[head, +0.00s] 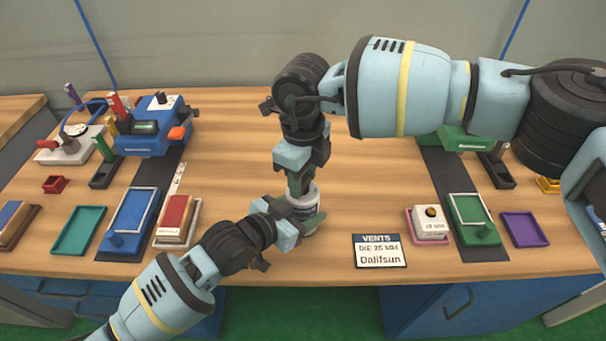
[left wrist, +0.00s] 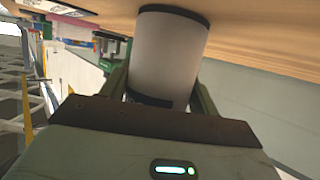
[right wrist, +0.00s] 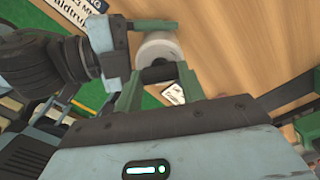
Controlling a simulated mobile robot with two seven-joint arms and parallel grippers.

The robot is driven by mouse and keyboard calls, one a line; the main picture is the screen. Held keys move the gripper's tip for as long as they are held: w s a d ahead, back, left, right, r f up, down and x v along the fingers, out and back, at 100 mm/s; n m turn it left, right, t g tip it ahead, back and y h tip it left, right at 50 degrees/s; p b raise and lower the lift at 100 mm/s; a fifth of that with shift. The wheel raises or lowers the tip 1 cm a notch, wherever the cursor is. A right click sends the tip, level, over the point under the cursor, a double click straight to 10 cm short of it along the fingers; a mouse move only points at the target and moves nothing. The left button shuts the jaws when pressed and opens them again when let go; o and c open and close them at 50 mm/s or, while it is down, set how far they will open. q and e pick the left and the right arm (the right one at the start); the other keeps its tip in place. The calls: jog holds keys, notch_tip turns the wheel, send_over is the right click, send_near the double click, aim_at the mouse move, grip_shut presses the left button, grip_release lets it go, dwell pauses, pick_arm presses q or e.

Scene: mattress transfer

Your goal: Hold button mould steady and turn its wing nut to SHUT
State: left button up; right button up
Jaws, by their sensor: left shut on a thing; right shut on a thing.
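The button mould (head: 311,192) is a pale grey cylinder with black bands, standing near the middle of the wooden table. It also shows in the left wrist view (left wrist: 170,50). My left gripper (head: 298,216) comes in low from the left and is shut around its side, with green fingers on both sides. My right gripper (head: 300,182) points down from above and is shut on a dark piece at the mould's top, which looks like the wing nut (right wrist: 158,74). The fingers hide most of the nut, and I cannot read its setting.
A sign card (head: 380,250) reading "VENTS DIE 25 MM" lies at the front edge. To the right are a pink tray (head: 414,238) with a white block, a green tray (head: 470,216) and a purple tray (head: 525,229). A blue machine (head: 150,125) stands back left. The table behind the mould is clear.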

aim_at(303, 179)
pick_arm(q)
jog(key=shift+d+r, duration=0.1)
pick_arm(e)
jog(key=m, duration=0.6)
jog(key=shift+m, duration=0.3)
jog(key=m, duration=0.5)
jog(key=shift+r+m, duration=0.1)
jog(key=shift+m, duration=0.2)
jog(key=shift+w, duration=0.1)
jog(key=o, duration=1)
notch_tip(303, 179, up, 12)
